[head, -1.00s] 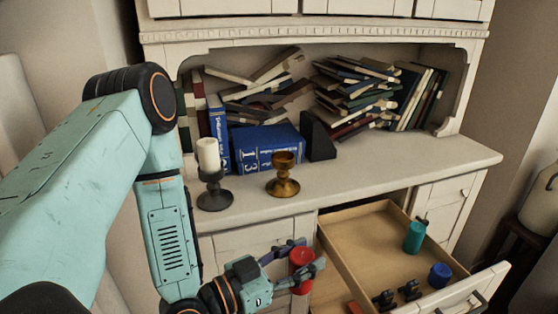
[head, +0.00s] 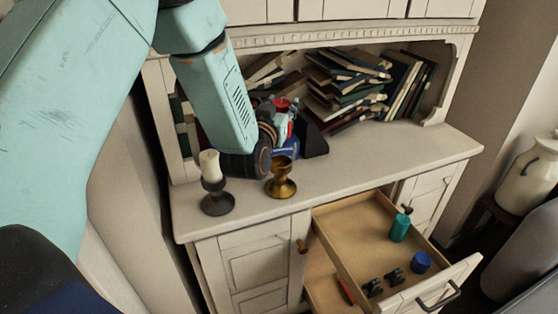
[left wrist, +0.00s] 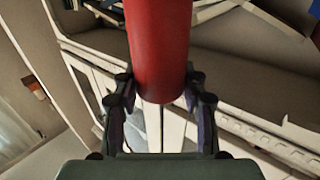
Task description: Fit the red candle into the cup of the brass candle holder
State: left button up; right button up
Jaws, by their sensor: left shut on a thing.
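The red candle (head: 282,103) shows as a small red patch above and behind the brass candle holder, mostly hidden by my arm. My left gripper (head: 284,114) is shut on it. In the left wrist view the red candle (left wrist: 160,45) stands large between the two fingers of my left gripper (left wrist: 160,100). The brass candle holder (head: 281,180) stands upright on the cabinet top, its cup facing up. The candle is apart from the holder. My right gripper is not in view.
A dark holder with a white candle (head: 210,166) stands left of the brass one. Books (head: 345,85) and a black bookend (head: 313,139) are behind. An open drawer (head: 365,238) below holds a teal cylinder (head: 400,227) and a blue one (head: 421,262). The right cabinet top is clear.

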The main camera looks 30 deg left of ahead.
pick_arm(q)
notch_tip(320, 180, down, 6)
jog(key=shift+r+b, duration=0.1)
jog(key=shift+b, duration=0.3)
jog(key=shift+a+f, duration=0.2)
jog(key=shift+f, duration=0.35)
jog(key=f, duration=0.3)
jog(key=shift+d+b, duration=0.25)
jog(key=shift+b, duration=0.1)
jog(key=shift+w+a+f, duration=0.1)
jog(key=o, duration=1.2)
jog(key=shift+s, duration=0.2)
jog(key=shift+o, duration=0.2)
jog(key=shift+w, duration=0.1)
